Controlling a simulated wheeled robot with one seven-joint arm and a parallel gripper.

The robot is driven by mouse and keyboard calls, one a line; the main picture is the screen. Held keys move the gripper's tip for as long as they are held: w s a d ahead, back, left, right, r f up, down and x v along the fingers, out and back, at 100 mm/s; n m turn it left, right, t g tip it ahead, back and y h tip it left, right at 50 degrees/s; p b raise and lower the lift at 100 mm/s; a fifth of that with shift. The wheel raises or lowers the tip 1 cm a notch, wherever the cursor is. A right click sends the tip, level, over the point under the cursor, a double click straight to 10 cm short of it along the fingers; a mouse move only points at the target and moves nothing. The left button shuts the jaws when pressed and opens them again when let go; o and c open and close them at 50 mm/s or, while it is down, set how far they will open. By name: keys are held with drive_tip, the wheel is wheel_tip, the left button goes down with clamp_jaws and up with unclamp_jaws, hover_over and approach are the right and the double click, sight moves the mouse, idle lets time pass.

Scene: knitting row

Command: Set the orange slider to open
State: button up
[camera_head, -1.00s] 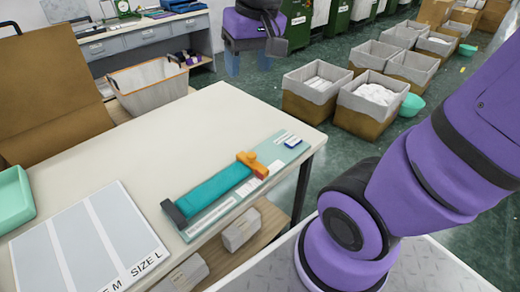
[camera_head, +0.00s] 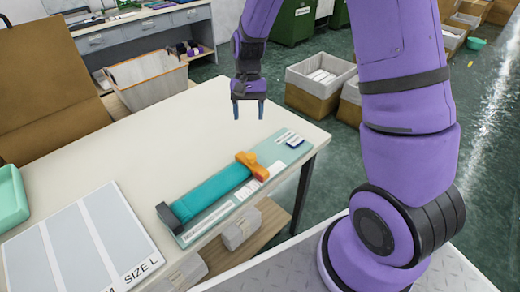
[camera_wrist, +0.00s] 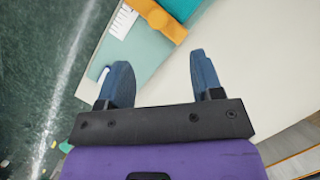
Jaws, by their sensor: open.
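The orange slider (camera_head: 252,165) sits at the far right end of a teal bar (camera_head: 212,191) on a pale green board on the table. A white label strip lies along the board beside the bar. My gripper (camera_head: 249,112) is above the table, behind the slider, pointing down, open and empty. In the wrist view the orange slider (camera_wrist: 160,20) shows at the top, beyond the open blue fingers of my gripper (camera_wrist: 160,78). The fingers are apart from the slider. The board's lettering is too small to read.
The white table (camera_head: 130,150) has free room behind the board. A sorting sheet (camera_head: 85,245) marked SIZE L lies at the left front, with a green tray (camera_head: 12,198) at the left edge. A dark block (camera_head: 168,216) ends the bar. Bins stand on the floor behind.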

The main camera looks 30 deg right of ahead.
sight(251, 155)
drive_tip(key=shift+m+g, duration=0.3)
drive_tip(key=x, duration=0.4)
drive_tip(key=w+d+x, duration=0.1)
drive_tip(key=x, duration=0.8)
drive_tip(key=shift+w+d+f, duration=0.1)
drive_tip(key=shift+w+f, duration=0.05)
drive_tip(key=shift+f, duration=0.45)
clamp_jaws()
drive_tip(key=w+d, duration=0.1)
drive_tip(key=d, duration=0.2)
drive_tip(key=w+d, duration=0.1)
drive_tip(key=d, duration=0.2)
drive_tip(key=w+d, duration=0.1)
drive_tip(key=d, duration=0.3)
unclamp_jaws()
